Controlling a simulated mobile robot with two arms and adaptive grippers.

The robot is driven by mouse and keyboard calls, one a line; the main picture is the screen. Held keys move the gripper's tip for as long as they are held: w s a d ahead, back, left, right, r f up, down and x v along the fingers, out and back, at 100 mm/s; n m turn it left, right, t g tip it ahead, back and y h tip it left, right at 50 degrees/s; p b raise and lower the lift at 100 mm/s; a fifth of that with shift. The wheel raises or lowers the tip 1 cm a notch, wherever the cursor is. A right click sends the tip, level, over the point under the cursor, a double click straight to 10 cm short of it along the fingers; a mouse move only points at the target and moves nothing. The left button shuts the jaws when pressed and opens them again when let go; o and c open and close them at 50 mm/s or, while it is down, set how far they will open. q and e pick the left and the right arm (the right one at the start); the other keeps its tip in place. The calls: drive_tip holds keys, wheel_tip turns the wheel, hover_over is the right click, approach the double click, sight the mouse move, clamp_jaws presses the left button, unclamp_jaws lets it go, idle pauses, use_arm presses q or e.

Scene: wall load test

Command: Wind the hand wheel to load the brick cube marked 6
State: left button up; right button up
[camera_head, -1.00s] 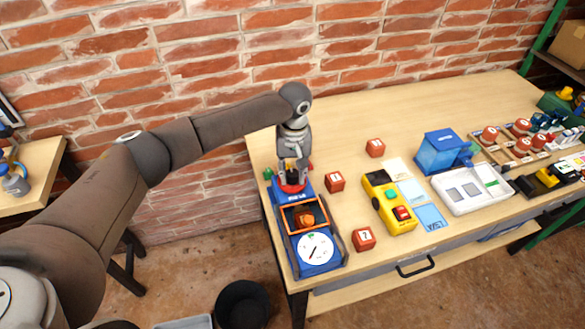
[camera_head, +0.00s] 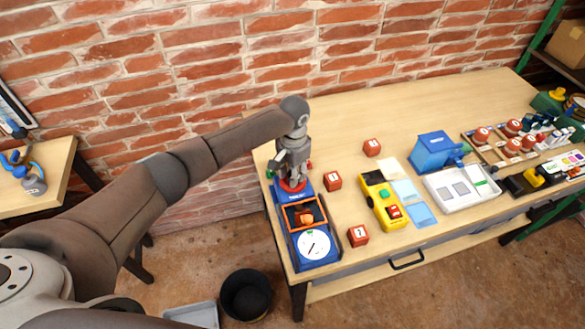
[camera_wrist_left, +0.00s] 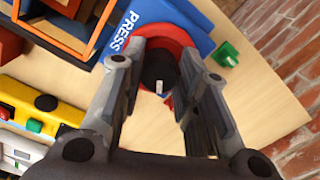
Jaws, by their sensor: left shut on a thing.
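The blue press (camera_head: 299,196), also in the left wrist view (camera_wrist_left: 150,17), stands at the table's left end. Its red hand wheel (camera_head: 293,186) lies under my left gripper (camera_head: 292,179). In the left wrist view, the fingers (camera_wrist_left: 160,95) reach down over the red wheel (camera_wrist_left: 183,38), on either side of its black centre, and are shut on it. A red-orange brick cube (camera_head: 305,217) sits inside the press's orange frame; its mark is unreadable. A white round dial (camera_head: 314,244) is in front, its needle toward the lower left. My right gripper is not in view.
Loose brick cubes (camera_head: 332,181) (camera_head: 372,147) (camera_head: 358,236) lie right of the press. Further right are a yellow box with buttons (camera_head: 381,200), a blue box (camera_head: 434,151) and a white tray (camera_head: 462,188). The brick wall is behind; the table's back middle is clear.

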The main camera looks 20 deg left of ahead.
use_arm(q)
drive_tip(key=m+p, duration=0.1)
drive_tip(key=m, duration=0.3)
drive_tip(key=shift+m, duration=0.3)
drive_tip(key=m, duration=0.3)
drive_tip(key=shift+w+m, duration=0.1)
drive_tip(key=shift+m, duration=0.3)
drive_tip(key=m, duration=0.4)
drive_tip(key=shift+m, duration=2)
drive_tip(key=o, duration=1)
drive_tip(key=shift+w+r, duration=0.1)
